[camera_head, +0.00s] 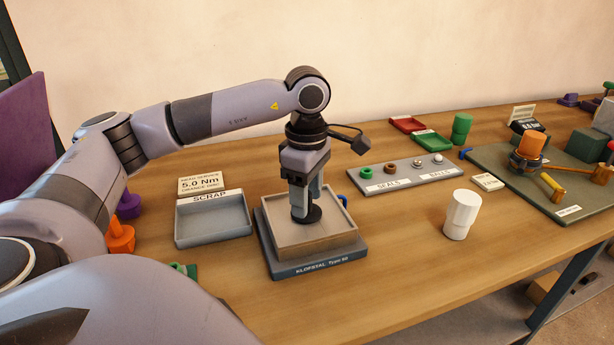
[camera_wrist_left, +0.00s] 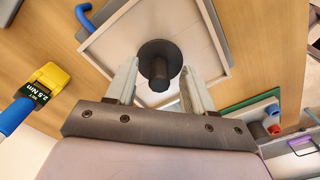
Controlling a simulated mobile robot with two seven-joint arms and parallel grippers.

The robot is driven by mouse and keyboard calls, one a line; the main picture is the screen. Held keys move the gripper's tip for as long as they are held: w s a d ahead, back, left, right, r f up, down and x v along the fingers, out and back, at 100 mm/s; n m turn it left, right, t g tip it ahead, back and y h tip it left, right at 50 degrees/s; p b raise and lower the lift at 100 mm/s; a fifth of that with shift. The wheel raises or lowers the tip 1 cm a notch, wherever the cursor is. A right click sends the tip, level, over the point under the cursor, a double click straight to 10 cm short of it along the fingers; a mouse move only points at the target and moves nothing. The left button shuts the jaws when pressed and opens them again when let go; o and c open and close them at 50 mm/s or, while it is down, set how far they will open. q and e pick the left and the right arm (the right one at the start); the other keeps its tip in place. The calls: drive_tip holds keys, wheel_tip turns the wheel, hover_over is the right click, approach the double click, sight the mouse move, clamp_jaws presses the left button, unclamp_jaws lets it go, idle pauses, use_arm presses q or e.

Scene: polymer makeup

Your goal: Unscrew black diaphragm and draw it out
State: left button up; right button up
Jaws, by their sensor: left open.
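The black diaphragm (camera_head: 308,217) is a dark round disc with a stem, standing in the light square tray of the Klofstal fixture (camera_head: 316,260). In the left wrist view the diaphragm (camera_wrist_left: 160,50) shows its disc and the stem pointing toward the camera. My left gripper (camera_head: 306,205) points straight down over the tray. Its two fingers stand apart on either side of the stem; in the left wrist view the gripper (camera_wrist_left: 160,72) shows gaps at both sides. I cannot tell how deep the fingertips reach. My right gripper is not in view.
An empty scrap tray (camera_head: 213,222) lies left of the fixture. A white cup (camera_head: 462,215) stands to the right. A grey seals and balls rack (camera_head: 400,175) is behind. A yellow-headed torque tool (camera_wrist_left: 45,82) with a blue handle shows in the left wrist view.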

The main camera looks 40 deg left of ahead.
use_arm(q)
drive_tip(key=shift+f, duration=0.4)
clamp_jaws()
drive_tip(key=shift+r+p, duration=0.5)
drive_tip(key=shift+r, duration=0.15)
idle(0.3)
drive_tip(key=shift+r+p, duration=1.5)
drive_tip(key=shift+r, duration=0.5)
